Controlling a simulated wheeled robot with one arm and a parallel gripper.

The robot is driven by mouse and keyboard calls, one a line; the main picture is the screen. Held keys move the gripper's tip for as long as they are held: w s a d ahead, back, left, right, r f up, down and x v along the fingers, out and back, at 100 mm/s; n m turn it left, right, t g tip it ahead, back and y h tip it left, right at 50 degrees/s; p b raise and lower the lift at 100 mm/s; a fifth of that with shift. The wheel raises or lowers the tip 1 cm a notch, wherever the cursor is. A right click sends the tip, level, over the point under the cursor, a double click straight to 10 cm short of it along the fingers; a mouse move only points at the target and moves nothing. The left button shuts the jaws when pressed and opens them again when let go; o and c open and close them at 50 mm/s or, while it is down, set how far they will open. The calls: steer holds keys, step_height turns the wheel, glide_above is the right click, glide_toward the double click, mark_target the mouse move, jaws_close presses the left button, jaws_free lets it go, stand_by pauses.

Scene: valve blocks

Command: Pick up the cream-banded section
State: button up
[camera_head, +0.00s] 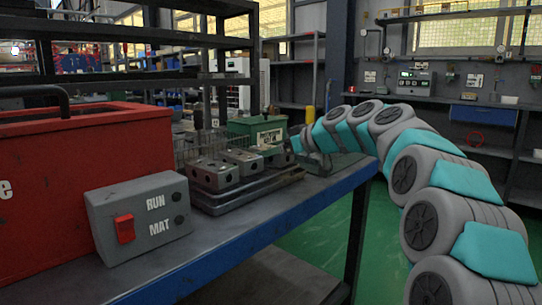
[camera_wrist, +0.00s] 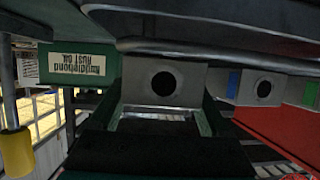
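Several grey valve blocks with round dark holes sit in a row on a dark tray (camera_head: 255,192) on the bench; the nearest is a grey block (camera_head: 213,175). In the wrist view a plain-looking grey block (camera_wrist: 165,83) lies straight ahead, in line with the gap between my fingers. Beside it are a block with a blue band (camera_wrist: 258,87) and one with a green band (camera_wrist: 310,92). I cannot make out a cream band on any block. My gripper (camera_wrist: 162,120) has its fingers apart, one towards each side of the plain block; contact is unclear. In the head view my gripper is at the tray's far end, mostly hidden.
A green bin (camera_head: 256,130) with a label stands behind the blocks, close to my gripper. A grey control box (camera_head: 140,218) with a red switch and a large red box (camera_head: 80,185) stand left. The blue bench edge (camera_head: 260,235) runs along the front.

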jaws_close()
stand_by(0.4)
steer(key=shift+r, duration=0.1)
